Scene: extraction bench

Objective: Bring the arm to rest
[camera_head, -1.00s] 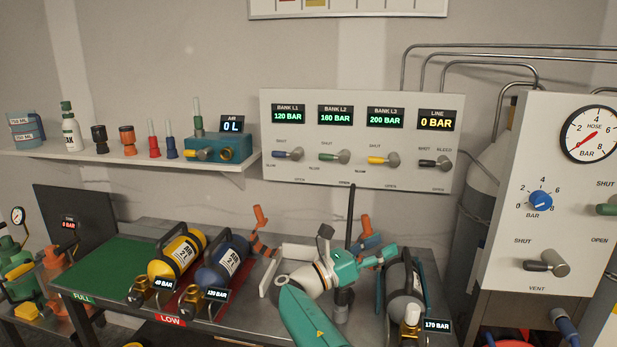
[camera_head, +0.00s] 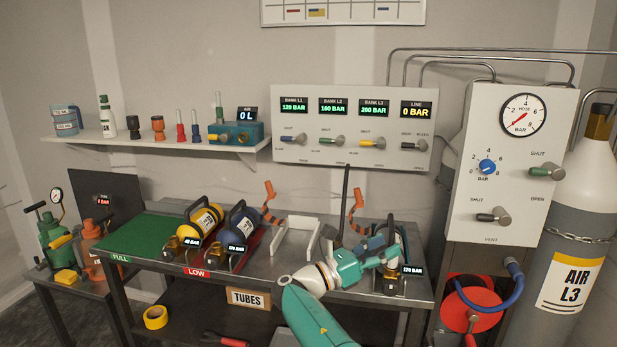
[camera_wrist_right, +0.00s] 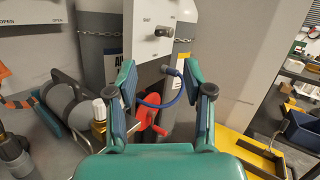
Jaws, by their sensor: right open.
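My right arm reaches up from the lower middle of the head view. Its teal right gripper (camera_head: 388,252) is in front of the grey cylinder at the bench's right end and hides much of it. That cylinder's brass valve (camera_head: 391,283) shows below the gripper. In the right wrist view my gripper (camera_wrist_right: 162,82) is open, its two fingers wide apart with nothing held between them. The grey cylinder (camera_wrist_right: 68,100) lies to the left of the fingers there. My left gripper is in no view.
A yellow cylinder (camera_head: 204,220) and a blue cylinder (camera_head: 240,228) lie on the bench's left part. An empty white cradle (camera_head: 293,240) stands mid-bench beside a black upright post (camera_head: 345,195). A blue hose (camera_head: 507,293) and red reel (camera_head: 470,303) are at right.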

